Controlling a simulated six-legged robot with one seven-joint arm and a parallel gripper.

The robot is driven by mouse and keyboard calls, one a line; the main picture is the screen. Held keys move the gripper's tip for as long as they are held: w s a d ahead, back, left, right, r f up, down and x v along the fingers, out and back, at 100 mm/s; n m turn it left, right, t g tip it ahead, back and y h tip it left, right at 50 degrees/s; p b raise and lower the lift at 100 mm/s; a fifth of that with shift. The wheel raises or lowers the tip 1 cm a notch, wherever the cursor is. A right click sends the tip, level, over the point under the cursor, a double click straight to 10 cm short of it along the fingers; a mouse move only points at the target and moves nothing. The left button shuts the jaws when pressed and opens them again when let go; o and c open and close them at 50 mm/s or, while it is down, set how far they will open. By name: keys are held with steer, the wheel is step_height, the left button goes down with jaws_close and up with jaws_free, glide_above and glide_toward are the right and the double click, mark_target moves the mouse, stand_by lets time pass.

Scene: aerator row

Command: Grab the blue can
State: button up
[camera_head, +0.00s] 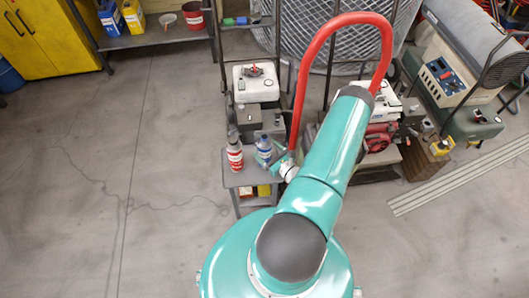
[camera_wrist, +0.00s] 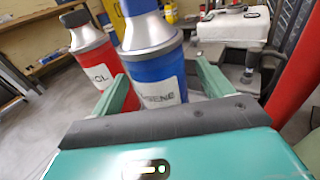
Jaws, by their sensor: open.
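The blue can (camera_wrist: 153,70) has a silver shoulder, a blue cap and a white label with partly readable letters. In the wrist view it stands upright between the two green fingers of my gripper (camera_wrist: 161,78), which is open around it. I cannot tell whether either finger touches it. In the head view the blue can (camera_head: 264,149) stands on a small grey shelf stand (camera_head: 235,180), with my gripper (camera_head: 276,163) just at its right. The lower part of the can is hidden by my gripper in the wrist view.
A red can (camera_wrist: 97,62) with a dark cap stands close to the left of the blue can; it also shows in the head view (camera_head: 235,157). A white machine (camera_head: 256,84) is behind. Floor at left is clear.

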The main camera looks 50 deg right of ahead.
mark_target(270, 141)
steer(key=w, duration=0.3)
steer(key=shift+w+d, duration=0.15)
steer(key=shift+d, duration=0.05)
steer(key=c, duration=1.1)
steer(key=shift+c, duration=0.2)
steer(key=shift+r, duration=0.9)
steer(key=s+r, duration=0.1)
steer(key=r, duration=0.1)
steer(key=s+r, duration=0.2)
steer(key=r, duration=0.1)
steer(key=s+a+r, duration=0.1)
steer(key=s+r, duration=0.1)
steer(key=shift+r, duration=0.15)
steer(key=s+a+r, duration=0.1)
steer(key=s+r, duration=0.2)
steer(key=s, duration=0.5)
steer(key=shift+s+a+r, duration=0.25)
steer(key=shift+s+r, duration=0.15)
